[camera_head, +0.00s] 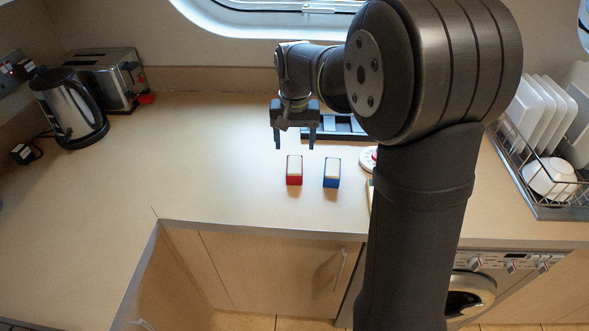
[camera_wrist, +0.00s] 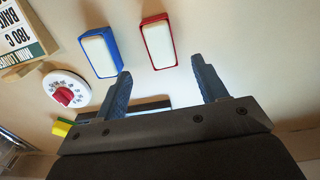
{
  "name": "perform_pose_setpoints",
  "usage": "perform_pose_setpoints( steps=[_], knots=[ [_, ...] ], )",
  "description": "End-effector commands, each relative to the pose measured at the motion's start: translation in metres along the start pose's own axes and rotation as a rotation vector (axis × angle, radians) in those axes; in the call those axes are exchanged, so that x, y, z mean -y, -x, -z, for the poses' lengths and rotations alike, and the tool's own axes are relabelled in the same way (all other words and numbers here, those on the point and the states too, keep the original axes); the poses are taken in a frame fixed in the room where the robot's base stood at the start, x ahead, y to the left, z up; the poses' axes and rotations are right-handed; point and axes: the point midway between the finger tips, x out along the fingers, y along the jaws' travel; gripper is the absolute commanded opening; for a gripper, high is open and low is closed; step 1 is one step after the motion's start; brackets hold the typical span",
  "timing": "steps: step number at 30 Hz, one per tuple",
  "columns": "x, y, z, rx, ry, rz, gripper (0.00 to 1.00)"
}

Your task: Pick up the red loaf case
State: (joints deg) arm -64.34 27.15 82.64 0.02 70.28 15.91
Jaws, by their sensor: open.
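The red loaf case (camera_head: 294,171) is a small red box with a white top, on the counter in front of my gripper. In the wrist view the red case (camera_wrist: 158,41) lies just beyond the fingertips, between their lines. A similar blue case (camera_head: 332,173) stands to its right in the head view; it shows to the left in the wrist view (camera_wrist: 100,52). My gripper (camera_head: 294,146) is open and empty above the counter, behind the red case in the head view. Both fingers (camera_wrist: 160,80) show in the wrist view, with nothing between them.
A white dial timer with a red knob (camera_wrist: 66,89) and a printed sign (camera_wrist: 22,38) lie near the blue case. A dark tray (camera_head: 342,127) is behind my gripper. A kettle (camera_head: 68,105) and toaster (camera_head: 104,78) stand left, a dish rack (camera_head: 550,200) right.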

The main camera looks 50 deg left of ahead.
Motion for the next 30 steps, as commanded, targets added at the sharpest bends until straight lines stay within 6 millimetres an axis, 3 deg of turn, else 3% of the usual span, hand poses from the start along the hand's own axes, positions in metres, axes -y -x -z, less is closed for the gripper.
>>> perform_pose_setpoints(
  steps=[4,11,21,30],
  knots=[
    [0.000,-0.027,0.000,0.003,0.000,-0.001,0.65],
    [0.000,-0.043,0.000,0.000,0.001,0.000,0.65],
    [0.001,-0.088,0.000,0.000,0.001,0.000,0.65],
    [0.001,-0.092,0.001,-0.001,0.001,0.000,0.64]
  ],
)
